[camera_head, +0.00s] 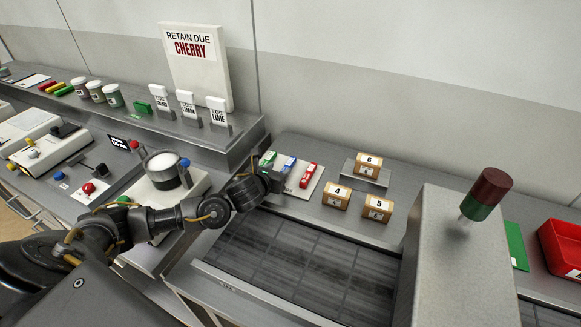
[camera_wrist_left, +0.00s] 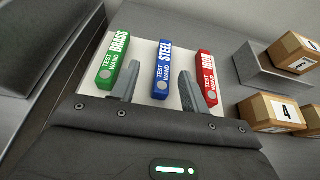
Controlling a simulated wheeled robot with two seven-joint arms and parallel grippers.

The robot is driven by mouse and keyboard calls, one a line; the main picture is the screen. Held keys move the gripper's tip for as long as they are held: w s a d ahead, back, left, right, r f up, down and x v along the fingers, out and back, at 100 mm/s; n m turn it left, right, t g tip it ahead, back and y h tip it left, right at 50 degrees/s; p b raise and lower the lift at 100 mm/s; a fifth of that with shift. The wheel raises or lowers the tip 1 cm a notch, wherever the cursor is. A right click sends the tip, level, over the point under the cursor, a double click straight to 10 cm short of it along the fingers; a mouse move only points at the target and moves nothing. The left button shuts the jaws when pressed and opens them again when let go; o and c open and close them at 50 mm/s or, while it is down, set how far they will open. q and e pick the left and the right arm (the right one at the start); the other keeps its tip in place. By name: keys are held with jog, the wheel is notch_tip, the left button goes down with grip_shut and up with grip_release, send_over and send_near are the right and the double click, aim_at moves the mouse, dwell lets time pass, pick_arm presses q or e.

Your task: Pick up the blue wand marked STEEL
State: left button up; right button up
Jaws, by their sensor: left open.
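The blue wand marked STEEL (camera_wrist_left: 162,70) lies on a white board (camera_wrist_left: 145,52) between the green BRASS wand (camera_wrist_left: 118,60) and the red IRON wand (camera_wrist_left: 208,82). In the head view the blue wand (camera_head: 289,165) is small and partly behind my left gripper (camera_head: 276,172). In the left wrist view my left gripper (camera_wrist_left: 168,88) is open. Its two fingers stand on either side of the blue wand's near end, with gaps between. The left finger is close to the green wand and the right one close to the red wand. My right gripper is not in view.
A dark conveyor (camera_head: 300,265) lies in front. A metal hood (camera_head: 463,260) with a red-green lamp (camera_head: 486,194) stands at the right.

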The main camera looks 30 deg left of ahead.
aim_at(290, 162)
pick_arm(q)
jog(key=shift+w+f, duration=0.15)
jog(key=shift+w, duration=0.35)
jog(key=shift+w+d+f, duration=0.1)
jog(key=shift+w+d, duration=0.1)
jog(key=shift+w+p, duration=0.5)
jog(key=shift+p, duration=0.05)
jog(key=p+x, duration=0.1)
jog(key=x, duration=0.2)
jog(key=shift+w+d+f, duration=0.1)
jog(key=shift+w+d, duration=0.05)
jog(key=shift+w+f, duration=0.2)
jog(key=shift+w, duration=0.15)
grip_shut()
jog(key=shift+r, duration=0.1)
